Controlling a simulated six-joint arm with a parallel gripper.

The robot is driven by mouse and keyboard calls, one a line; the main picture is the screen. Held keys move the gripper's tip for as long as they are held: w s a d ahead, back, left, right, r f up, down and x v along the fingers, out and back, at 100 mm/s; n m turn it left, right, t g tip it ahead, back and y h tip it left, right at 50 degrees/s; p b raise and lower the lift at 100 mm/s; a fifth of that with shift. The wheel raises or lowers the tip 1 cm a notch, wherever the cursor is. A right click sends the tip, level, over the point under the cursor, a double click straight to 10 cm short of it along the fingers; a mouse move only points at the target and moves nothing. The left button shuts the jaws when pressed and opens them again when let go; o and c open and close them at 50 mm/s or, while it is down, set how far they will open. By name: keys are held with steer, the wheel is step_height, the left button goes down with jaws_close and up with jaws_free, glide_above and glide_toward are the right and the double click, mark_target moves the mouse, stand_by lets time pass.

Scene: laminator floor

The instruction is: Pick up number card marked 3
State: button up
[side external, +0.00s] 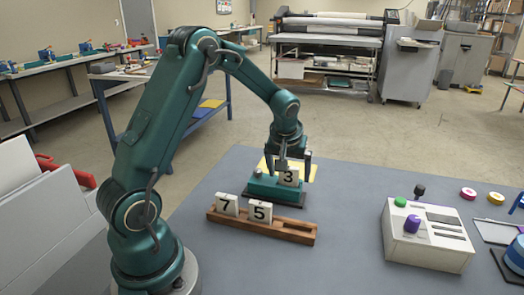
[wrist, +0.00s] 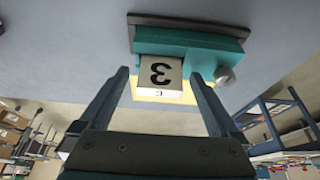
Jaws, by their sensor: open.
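The number card marked 3 (side external: 289,177) is a white block standing upright in a teal holder (side external: 262,188) on the grey table. In the wrist view the card (wrist: 159,74) appears upside down, with the teal holder (wrist: 190,43) behind it. My gripper (side external: 292,160) is at the card from above. In the wrist view its two fingers (wrist: 163,78) are open, one on each side of the card, with gaps between fingers and card. The cards marked 7 (side external: 227,204) and 5 (side external: 259,213) stand in a wooden rack (side external: 290,230) in front of the teal holder.
A yellow sheet (side external: 311,169) lies behind the holder. A cream control box (side external: 425,240) with green and purple knobs stands at the right. Pink (side external: 468,193) and yellow (side external: 495,198) rolls lie beyond it. The table between the rack and the box is clear.

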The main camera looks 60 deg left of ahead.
steer(key=shift+a+f, duration=0.1)
steer(key=shift+f, duration=0.2)
steer(key=c, duration=1.4)
steer(key=shift+w+r, duration=0.1)
steer(key=shift+r, duration=0.1)
steer(key=shift+c, duration=0.2)
